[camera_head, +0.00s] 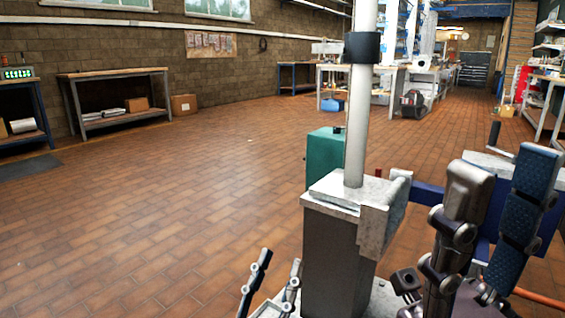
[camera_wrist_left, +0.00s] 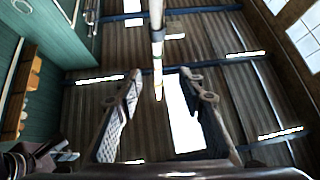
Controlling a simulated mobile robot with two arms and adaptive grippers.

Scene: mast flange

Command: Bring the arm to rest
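My left gripper (camera_head: 278,264) is low in the head view, left of the grey pedestal (camera_head: 335,262). Its two fingers point up and stand apart with nothing visible between them. In the left wrist view the same gripper (camera_wrist_left: 164,85) faces the ceiling, fingers spread. A pale pole (camera_head: 356,125) rises upright from the pedestal and carries a black collar (camera_head: 362,47). The pole also shows in the left wrist view (camera_wrist_left: 157,15), beyond the fingertips. My right gripper (camera_head: 505,165) is large and close at the right, its fingers upright and apart, no object seen between them.
A green box (camera_head: 324,158) stands behind the pedestal. A blue panel (camera_head: 483,222) is partly hidden behind my right gripper. An orange cable (camera_head: 540,298) lies at lower right. Benches (camera_head: 115,97) line the far wall. The tiled floor (camera_head: 170,205) at left is clear.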

